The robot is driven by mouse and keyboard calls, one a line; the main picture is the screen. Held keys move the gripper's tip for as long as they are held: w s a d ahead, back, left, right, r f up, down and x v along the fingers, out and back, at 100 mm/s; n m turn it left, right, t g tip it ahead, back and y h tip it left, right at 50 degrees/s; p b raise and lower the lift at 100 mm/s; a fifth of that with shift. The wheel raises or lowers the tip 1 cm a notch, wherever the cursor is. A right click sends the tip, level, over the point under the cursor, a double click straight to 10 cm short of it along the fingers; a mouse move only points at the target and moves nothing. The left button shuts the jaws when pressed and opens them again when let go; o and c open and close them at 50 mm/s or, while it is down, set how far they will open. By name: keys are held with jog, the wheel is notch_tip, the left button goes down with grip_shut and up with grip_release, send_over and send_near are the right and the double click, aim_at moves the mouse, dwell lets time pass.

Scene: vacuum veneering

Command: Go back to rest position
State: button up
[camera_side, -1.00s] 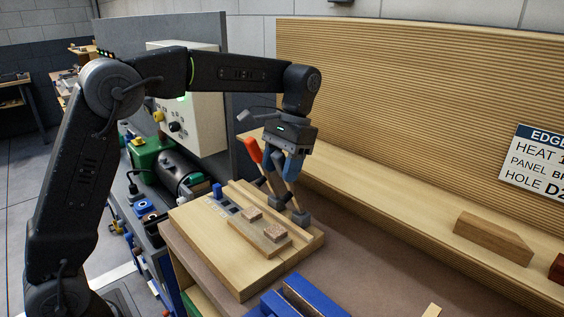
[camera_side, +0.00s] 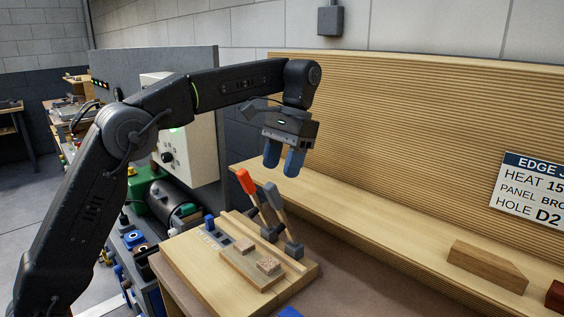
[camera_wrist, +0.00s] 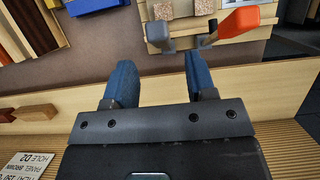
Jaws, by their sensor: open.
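My gripper (camera_side: 284,160) hangs above the wooden fixture board (camera_side: 185,262), with its two blue fingers apart and nothing between them. In the wrist view the fingers (camera_wrist: 158,82) are also spread and empty. Below it, a lever with an orange-red handle (camera_side: 247,181) and a lever with a grey handle (camera_side: 274,195) stand tilted on the board. The fingers are clear of both levers. In the wrist view the orange handle (camera_wrist: 247,20) and grey handle (camera_wrist: 158,34) lie beyond the fingertips.
A wooden shelf (camera_side: 360,220) runs along the ribbed back panel (camera_side: 400,150). A wooden block (camera_side: 487,266) sits on it at the right. A sign (camera_side: 530,185) hangs on the panel. A control box (camera_side: 185,150) stands behind my arm. The air around my gripper looks free.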

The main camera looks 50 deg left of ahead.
jog(key=shift+s+r, duration=0.2)
jog(key=shift+s, duration=0.1)
jog(key=s+t, duration=0.5)
jog(key=s, duration=0.8)
jog(key=s+f+t, duration=0.4)
jog(key=s+f, duration=0.4)
jog(key=s, duration=0.3)
jog(key=shift+a+f, duration=0.25)
jog(key=shift+a, duration=0.05)
